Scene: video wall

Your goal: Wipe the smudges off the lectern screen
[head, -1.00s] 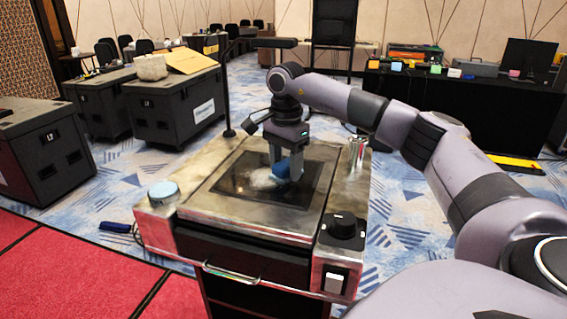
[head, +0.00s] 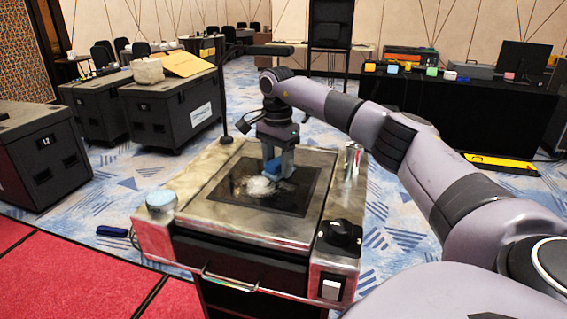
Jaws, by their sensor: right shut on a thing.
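The lectern (head: 225,215) stands in front of me with a dark screen (head: 288,201) set in its sloped metal top. A whitish smudge (head: 258,186) with brownish traces around it lies on the middle and left of the screen. My right gripper (head: 279,166) points down over the far part of the screen, just behind and right of the white smudge. It is shut on a blue cloth or sponge (head: 273,168), which seems to touch the screen. The gripper hides part of the screen's far edge. My left gripper is not in view.
On the lectern are a round pale-blue-topped item (head: 161,198), a black knob (head: 342,233), a metal cylinder (head: 352,158) and a thin lamp arm (head: 223,100). Black cases (head: 170,108) stand left. A dark-clothed table (head: 450,105) stands back right. A dark blue object (head: 112,231) lies on the floor.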

